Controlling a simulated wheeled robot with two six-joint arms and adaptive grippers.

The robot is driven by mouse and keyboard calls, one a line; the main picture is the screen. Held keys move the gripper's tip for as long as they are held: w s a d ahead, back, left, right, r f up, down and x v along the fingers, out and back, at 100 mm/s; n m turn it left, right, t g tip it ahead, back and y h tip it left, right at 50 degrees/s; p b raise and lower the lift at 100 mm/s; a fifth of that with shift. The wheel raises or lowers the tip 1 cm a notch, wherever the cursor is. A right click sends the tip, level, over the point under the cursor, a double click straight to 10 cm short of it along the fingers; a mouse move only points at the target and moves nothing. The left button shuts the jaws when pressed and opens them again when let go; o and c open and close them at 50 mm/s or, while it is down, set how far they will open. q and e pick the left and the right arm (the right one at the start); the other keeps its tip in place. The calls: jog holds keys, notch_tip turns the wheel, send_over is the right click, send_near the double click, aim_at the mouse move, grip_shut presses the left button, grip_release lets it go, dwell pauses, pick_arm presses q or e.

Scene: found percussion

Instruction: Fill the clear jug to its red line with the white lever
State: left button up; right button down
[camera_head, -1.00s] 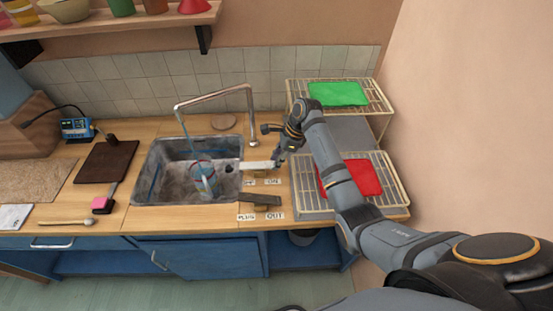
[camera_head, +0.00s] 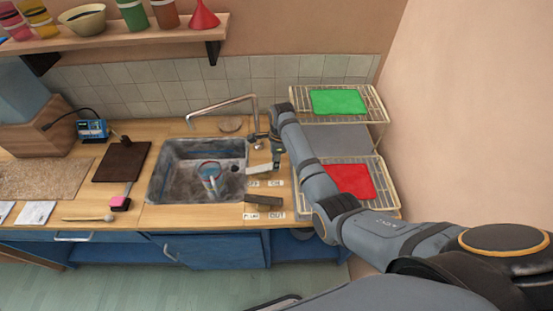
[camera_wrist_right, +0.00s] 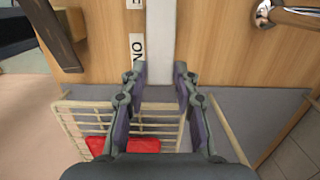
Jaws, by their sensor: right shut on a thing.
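The clear jug (camera_head: 210,174) stands in the grey sink basin (camera_head: 170,185), below the faucet spout (camera_head: 189,119). I see no water stream from the spout. The jug's red line and water level are too small to tell. The white lever (camera_head: 259,169) lies at the sink's right side. My right gripper (camera_head: 275,157) is at its right end. In the right wrist view the lever (camera_wrist_right: 160,45) runs between the fingers of the right gripper (camera_wrist_right: 160,80), which is shut on its end. My left gripper is not in view.
A dark lever (camera_head: 263,201) sits in front of the white one, with small labels between. A wire rack with a red cloth (camera_head: 346,181) and a green cloth (camera_head: 338,102) stands to the right. A shelf (camera_head: 120,41) hangs above. A pink sponge (camera_head: 119,203) lies left of the sink.

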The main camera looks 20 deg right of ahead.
jog(key=c, duration=1)
grip_release()
jog(key=shift+r, duration=0.1)
notch_tip(320, 180, up, 12)
jog(key=shift+s+d, duration=0.15)
jog(key=shift+d, duration=0.3)
